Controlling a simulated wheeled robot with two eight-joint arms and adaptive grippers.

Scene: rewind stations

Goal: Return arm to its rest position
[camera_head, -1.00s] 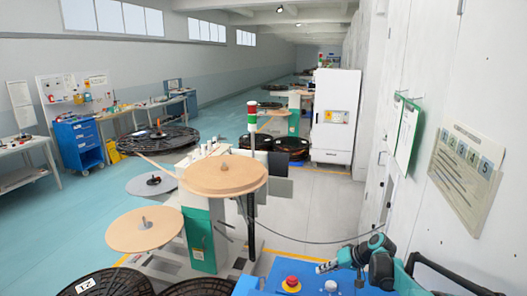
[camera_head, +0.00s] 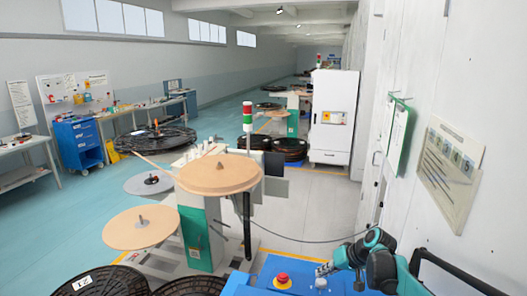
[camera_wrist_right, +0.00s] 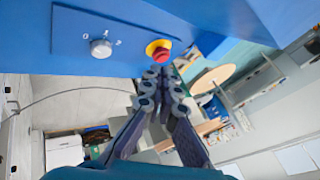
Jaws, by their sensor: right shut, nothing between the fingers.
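My right gripper (camera_head: 323,269) shows at the bottom of the head view, above the blue machine top, at the end of my teal and dark arm. In the right wrist view, my gripper's dark linked fingers (camera_wrist_right: 162,76) come together at the tips and hold nothing. The tips appear just below the red emergency button (camera_wrist_right: 161,52) on its yellow collar. I cannot tell whether they touch it. The button also shows in the head view (camera_head: 283,281), left of the gripper. My left gripper is not in view.
A silver knob (camera_wrist_right: 100,48) sits on the blue panel (camera_wrist_right: 72,30). A white wall with a hanging numbered board (camera_head: 446,172) stands close on the right. A rewind station with a wooden disc (camera_head: 218,174) stands left of the panel. Grey floor lies open beyond.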

